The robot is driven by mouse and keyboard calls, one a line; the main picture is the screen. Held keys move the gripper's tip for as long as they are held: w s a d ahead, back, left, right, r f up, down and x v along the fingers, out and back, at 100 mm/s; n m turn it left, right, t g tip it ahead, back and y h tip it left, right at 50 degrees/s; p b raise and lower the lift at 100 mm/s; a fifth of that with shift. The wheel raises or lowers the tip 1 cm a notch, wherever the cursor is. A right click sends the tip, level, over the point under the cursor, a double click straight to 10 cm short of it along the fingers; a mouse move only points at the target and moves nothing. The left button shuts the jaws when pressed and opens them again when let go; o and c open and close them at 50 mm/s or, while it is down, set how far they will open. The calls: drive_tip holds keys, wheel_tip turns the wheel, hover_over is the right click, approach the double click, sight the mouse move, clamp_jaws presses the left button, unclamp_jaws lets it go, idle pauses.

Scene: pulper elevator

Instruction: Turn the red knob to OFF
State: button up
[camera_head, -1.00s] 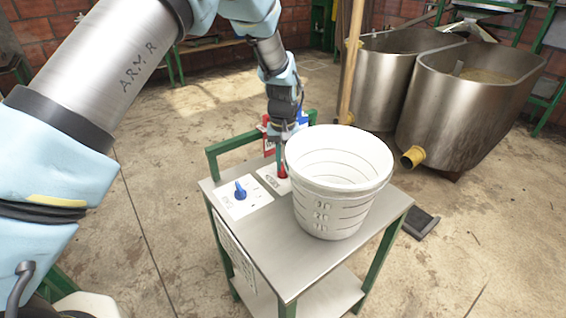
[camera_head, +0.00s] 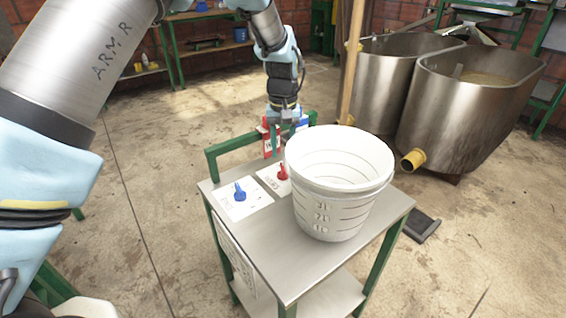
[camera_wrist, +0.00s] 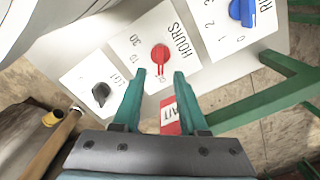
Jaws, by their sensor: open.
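The red knob (camera_head: 282,173) sits on a white label plate on the metal cart, left of the white bucket. In the wrist view the red knob (camera_wrist: 160,54) has its bar upright in the picture, its lower end towards a partly hidden marking by the fingers; "HOURS" and "30" show on the plate. My gripper (camera_head: 284,127) is above and behind the knob in the head view. In the wrist view my gripper (camera_wrist: 160,76) is open, its two green fingers apart with nothing between them, and the knob shows clear just beyond the fingertips.
A blue knob (camera_head: 240,191) is left of the red one; a black knob (camera_wrist: 101,94) shows in the wrist view. The white bucket (camera_head: 335,205) stands close on the right. A red sign (camera_head: 268,146) and green rail (camera_head: 225,150) are behind.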

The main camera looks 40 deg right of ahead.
sight(282, 166)
drive_tip(key=shift+r+b, duration=0.3)
drive_tip(key=shift+r, duration=2.4)
drive_tip(key=shift+a, duration=0.1)
drive_tip(key=w+a+r+n, duration=0.2)
drive_tip(key=w+a, duration=0.4)
drive_tip(key=a, duration=0.7)
drive_tip(key=w+a+r+n, duration=0.2)
drive_tip(key=w+a, duration=0.3)
drive_tip(key=a, duration=0.8)
drive_tip(key=s+a+n, duration=0.1)
drive_tip(key=s+a, duration=0.2)
drive_tip(key=a, duration=0.8)
drive_tip(key=s+a+n+t+p, duration=0.1)
drive_tip(key=s+a, duration=0.3)
drive_tip(key=a, duration=0.8)
drive_tip(key=shift+s+a+r+n+t+p, duration=0.2)
drive_tip(key=shift+s+n+t+p, duration=0.1)
drive_tip(key=shift+n, duration=0.1)
